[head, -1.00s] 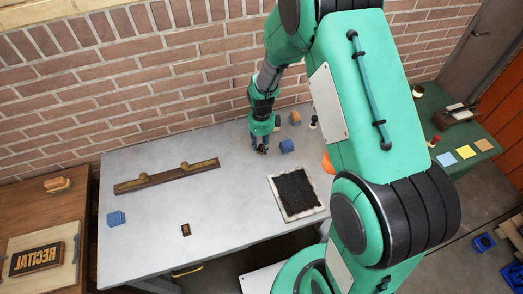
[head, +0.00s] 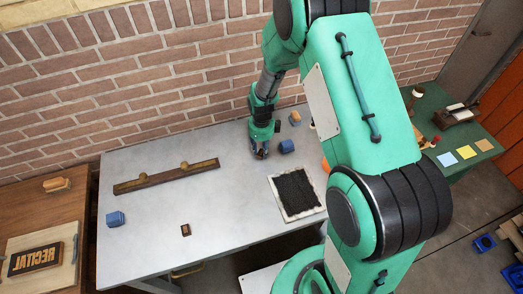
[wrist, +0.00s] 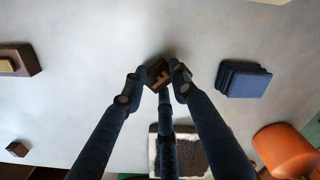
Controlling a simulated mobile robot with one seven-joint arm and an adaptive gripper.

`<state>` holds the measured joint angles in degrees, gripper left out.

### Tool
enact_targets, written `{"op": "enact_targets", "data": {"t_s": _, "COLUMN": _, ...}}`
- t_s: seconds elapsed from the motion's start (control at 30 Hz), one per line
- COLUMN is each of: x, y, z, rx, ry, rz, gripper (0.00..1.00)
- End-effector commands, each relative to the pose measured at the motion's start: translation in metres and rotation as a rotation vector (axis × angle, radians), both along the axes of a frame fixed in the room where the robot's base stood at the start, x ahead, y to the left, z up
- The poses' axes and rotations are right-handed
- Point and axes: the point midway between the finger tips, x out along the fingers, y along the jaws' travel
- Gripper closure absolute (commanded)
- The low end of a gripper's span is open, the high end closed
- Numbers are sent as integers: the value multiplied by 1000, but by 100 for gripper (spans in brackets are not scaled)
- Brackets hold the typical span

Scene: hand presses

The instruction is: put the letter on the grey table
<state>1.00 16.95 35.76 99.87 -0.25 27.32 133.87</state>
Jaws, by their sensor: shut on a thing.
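My gripper (head: 262,154) is low over the back middle of the grey table (head: 160,200). In the wrist view my gripper (wrist: 160,82) is shut on a small brown letter block (wrist: 158,73), with a raised character on its face. The letter is just above or touching the table; I cannot tell which. In the head view the fingers largely hide it. Another small dark letter block (head: 186,230) lies near the table's front edge, and it also shows in the wrist view (wrist: 17,149).
A blue block (head: 287,146) is close right of my gripper. A black pad in a pale frame (head: 285,210) lies in front of it. The middle of the table is clear.

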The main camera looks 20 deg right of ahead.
Motion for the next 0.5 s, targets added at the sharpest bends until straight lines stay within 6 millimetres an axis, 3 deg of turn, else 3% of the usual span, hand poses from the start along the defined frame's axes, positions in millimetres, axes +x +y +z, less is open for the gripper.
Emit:
{"op": "enact_targets", "data": {"t_s": 0.17, "x": 0, "y": 0, "z": -3, "rx": 0, "ry": 0, "rz": 0, "gripper": 86}}
{"op": "enact_targets", "data": {"t_s": 0.2, "x": 0, "y": 0, "z": -3, "rx": 0, "ry": 0, "rz": 0, "gripper": 69}}
{"op": "enact_targets", "data": {"t_s": 0.3, "x": 0, "y": 0, "z": -3, "rx": 0, "ry": 0, "rz": 0, "gripper": 54}}
{"op": "enact_targets", "data": {"t_s": 0.5, "x": 0, "y": 0, "z": -3, "rx": 0, "ry": 0, "rz": 0, "gripper": 54}}
